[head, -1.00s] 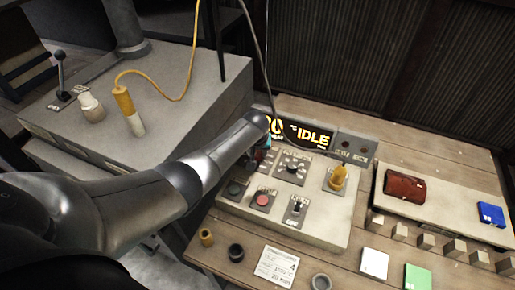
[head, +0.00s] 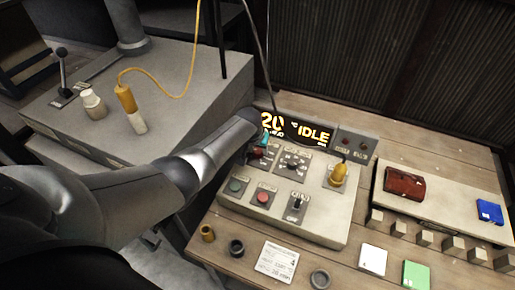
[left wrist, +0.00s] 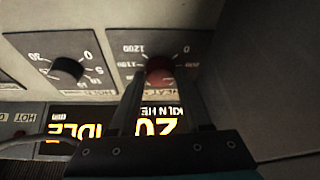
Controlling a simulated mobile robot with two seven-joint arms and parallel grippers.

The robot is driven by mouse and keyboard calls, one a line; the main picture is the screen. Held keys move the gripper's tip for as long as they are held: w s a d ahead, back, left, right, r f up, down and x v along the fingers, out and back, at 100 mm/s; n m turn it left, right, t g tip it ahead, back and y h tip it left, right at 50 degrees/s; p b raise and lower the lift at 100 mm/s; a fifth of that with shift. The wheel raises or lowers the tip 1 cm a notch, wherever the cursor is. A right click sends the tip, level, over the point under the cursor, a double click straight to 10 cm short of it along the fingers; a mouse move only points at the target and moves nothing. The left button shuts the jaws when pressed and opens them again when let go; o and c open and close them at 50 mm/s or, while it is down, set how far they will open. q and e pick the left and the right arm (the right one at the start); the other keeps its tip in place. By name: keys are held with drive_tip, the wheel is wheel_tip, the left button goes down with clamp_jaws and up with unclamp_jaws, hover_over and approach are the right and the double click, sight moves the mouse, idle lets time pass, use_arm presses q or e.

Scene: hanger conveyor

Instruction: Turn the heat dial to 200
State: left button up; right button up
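The heat dial is a red knob (left wrist: 158,70) on a plate with a printed scale, upside down in the left wrist view. In the head view the dial (head: 258,153) is partly hidden by my left gripper (head: 262,142). In the left wrist view the two fingers of my left gripper (left wrist: 161,78) reach to either side of the knob. They look apart; whether they touch it is unclear. The knob's pointer is not readable. The display (head: 297,131) shows 20 and IDLE. My right gripper is not in view.
A black hold dial (left wrist: 68,70) sits beside the heat dial. The panel also bears a green button (head: 236,186), a red button (head: 263,196), a toggle switch (head: 297,203) and a yellow knob (head: 338,174). A grey block with a yellow cable (head: 170,95) stands at the left.

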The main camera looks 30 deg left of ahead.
use_arm(q)
drive_tip(key=o, duration=0.3)
drive_tip(key=shift+o, duration=0.2)
drive_tip(key=shift+r, duration=0.1)
drive_tip(key=shift+s+r+p, duration=0.2)
drive_tip(key=shift+r+p, duration=0.2)
drive_tip(key=shift+r, duration=0.1)
drive_tip(key=p+v, duration=0.4)
drive_tip(key=v, duration=1)
